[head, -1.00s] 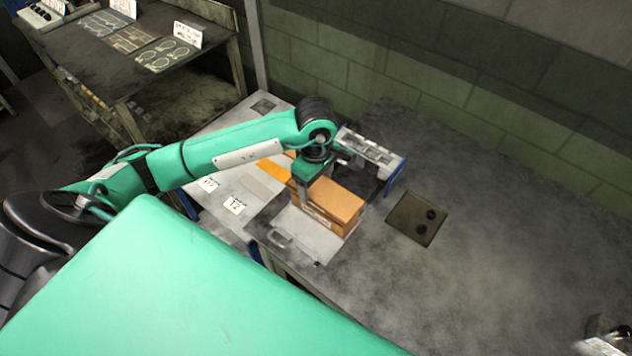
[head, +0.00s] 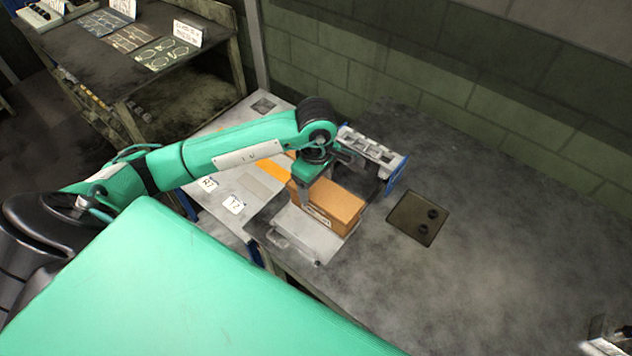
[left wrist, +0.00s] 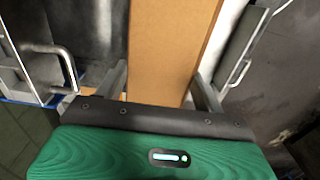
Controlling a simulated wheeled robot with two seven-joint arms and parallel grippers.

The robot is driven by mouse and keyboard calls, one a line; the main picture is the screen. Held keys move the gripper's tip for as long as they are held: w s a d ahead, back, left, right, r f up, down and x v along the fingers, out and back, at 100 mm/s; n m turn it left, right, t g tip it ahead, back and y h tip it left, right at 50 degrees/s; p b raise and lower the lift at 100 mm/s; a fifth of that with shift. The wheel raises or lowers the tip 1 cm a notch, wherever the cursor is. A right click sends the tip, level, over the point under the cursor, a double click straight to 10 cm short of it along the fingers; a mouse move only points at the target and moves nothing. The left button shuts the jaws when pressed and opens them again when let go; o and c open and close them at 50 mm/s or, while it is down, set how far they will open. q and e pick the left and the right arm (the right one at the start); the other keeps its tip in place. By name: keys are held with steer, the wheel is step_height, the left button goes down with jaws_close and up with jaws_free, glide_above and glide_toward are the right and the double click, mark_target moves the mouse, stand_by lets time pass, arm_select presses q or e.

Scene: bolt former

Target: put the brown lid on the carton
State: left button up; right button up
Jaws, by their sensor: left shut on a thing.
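The carton (head: 318,217) is a brown box with a pale label, on a light grey plate at the table's near left part. The brown lid (head: 337,197) lies over its top; from this angle I see no clear gap between them. My left gripper (head: 304,198) points down at the lid's left part. In the left wrist view the two fingers (left wrist: 161,88) stand on either side of the brown lid (left wrist: 172,45), shut on it. The finger tips are partly hidden behind the lid. My right gripper is not recognisable in any view.
A metal fixture with a blue end plate (head: 397,176) stands right behind the carton. A block wall (head: 480,100) bounds the back.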

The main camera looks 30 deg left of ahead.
arm_select(q)
steer(key=shift+f+b, duration=0.7)
steer(key=shift+f, duration=0.1)
steer(key=o, duration=1)
steer(key=shift+r+b, duration=1.15)
steer(key=shift+r, duration=5.75)
